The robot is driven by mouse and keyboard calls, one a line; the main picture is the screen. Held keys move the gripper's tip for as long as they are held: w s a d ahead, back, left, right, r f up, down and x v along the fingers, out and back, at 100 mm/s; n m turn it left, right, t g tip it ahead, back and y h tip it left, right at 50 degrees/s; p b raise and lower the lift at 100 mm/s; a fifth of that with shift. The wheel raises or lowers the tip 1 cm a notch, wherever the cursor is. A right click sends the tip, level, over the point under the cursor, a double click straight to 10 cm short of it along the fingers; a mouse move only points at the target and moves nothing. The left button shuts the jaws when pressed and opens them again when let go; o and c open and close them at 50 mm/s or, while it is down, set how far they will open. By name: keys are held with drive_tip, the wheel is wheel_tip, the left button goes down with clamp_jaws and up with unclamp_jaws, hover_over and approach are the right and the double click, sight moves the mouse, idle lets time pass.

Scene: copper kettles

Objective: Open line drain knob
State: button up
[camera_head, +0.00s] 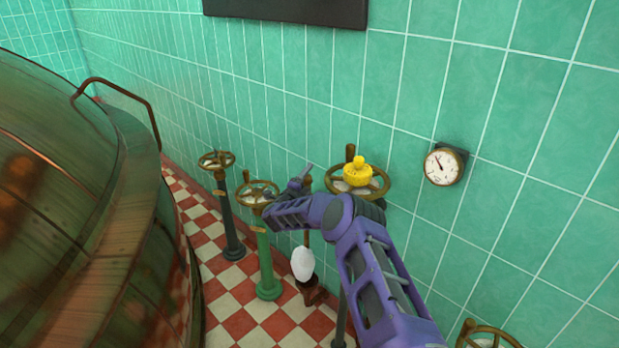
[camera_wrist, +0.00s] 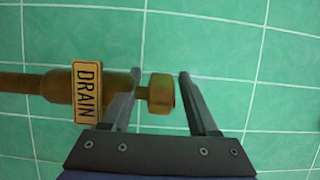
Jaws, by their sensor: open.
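The drain knob (camera_wrist: 162,93) is a brass cylinder at the end of a brass pipe (camera_wrist: 40,85) in the wrist view. A yellow plate (camera_wrist: 87,92) lettered DRAIN is fixed on the pipe beside it. My gripper (camera_wrist: 159,73) is open, with the knob's end between its two fingers. The left finger overlaps the pipe just left of the knob; a gap shows between the knob and the right finger. In the head view my gripper (camera_head: 302,178) is small beside the handwheels, and I cannot make out the drain knob there.
Handwheels stand close by: a dark-post one (camera_head: 216,160), a green-post one (camera_head: 257,193), and one (camera_head: 377,188) carrying a yellow duck (camera_head: 357,173). A white egg-shaped thing (camera_head: 303,264) sits below my arm. A copper kettle (camera_head: 70,200) fills the left; a gauge (camera_head: 443,167) is on the tiled wall.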

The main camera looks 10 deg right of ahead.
drive_tip(key=shift+w+d, duration=0.35)
drive_tip(key=shift+w, duration=0.2)
clamp_jaws()
